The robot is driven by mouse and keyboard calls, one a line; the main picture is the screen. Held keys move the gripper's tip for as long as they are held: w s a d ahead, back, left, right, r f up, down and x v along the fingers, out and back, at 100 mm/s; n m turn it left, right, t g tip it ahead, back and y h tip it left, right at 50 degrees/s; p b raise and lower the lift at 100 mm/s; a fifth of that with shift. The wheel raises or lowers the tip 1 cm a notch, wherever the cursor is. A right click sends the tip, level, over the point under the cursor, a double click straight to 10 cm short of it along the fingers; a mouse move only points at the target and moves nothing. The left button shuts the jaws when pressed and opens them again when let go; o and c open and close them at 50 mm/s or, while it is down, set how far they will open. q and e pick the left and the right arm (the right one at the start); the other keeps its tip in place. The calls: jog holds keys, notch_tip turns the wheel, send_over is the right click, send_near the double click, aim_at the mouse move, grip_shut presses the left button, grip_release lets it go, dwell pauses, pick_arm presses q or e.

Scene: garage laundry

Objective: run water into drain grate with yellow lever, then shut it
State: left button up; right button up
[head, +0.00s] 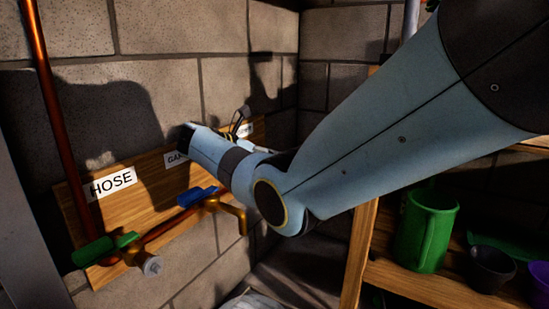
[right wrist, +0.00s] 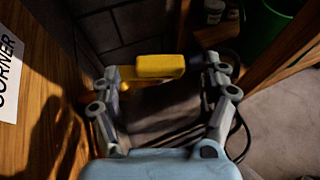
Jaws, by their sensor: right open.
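In the right wrist view the yellow lever (right wrist: 160,66) lies crosswise at the far end of my right gripper (right wrist: 163,74). The gripper's fingers are open, one to each side of the lever; I cannot tell whether either touches it. The yellow lever is hidden there behind my arm. The drain grate cannot be made out in either view. My left gripper is not in view.
A green lever (head: 105,248) sits under the HOSE sign (head: 111,183), and a blue lever (head: 197,196) beside a brass spout (head: 236,212). A CORNER sign (right wrist: 8,75) shows at the wrist view's left. A shelf (head: 425,288) with a green jug (head: 424,232) stands right.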

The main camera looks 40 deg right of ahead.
jog(key=v, duration=1)
